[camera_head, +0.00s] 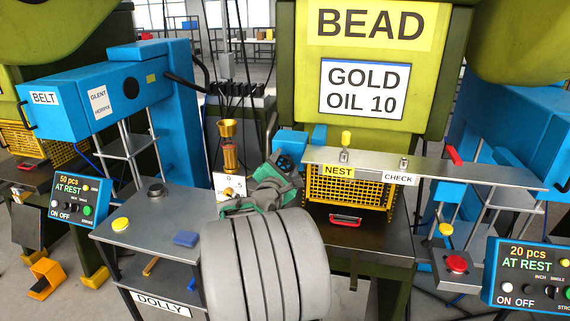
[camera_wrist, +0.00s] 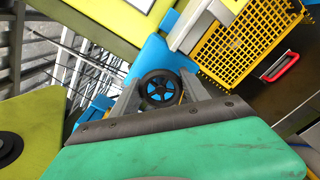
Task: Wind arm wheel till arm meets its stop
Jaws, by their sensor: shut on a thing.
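A black handwheel with blue spokes (camera_wrist: 160,88) shows in the wrist view, in front of a blue part (camera_wrist: 153,54). My gripper (camera_wrist: 161,91) has its two grey fingers on either side of the wheel's rim and is shut on it. In the head view my gripper (camera_head: 283,172) is beside the blue block (camera_head: 290,144) at the left of the BEAD press, and the wheel is hidden there. I cannot make out the arm's stop, or whether the arm touches it.
The DOLLY table (camera_head: 150,220) stands left. A brass funnel (camera_head: 228,128) stands behind. Control boxes flank both sides.

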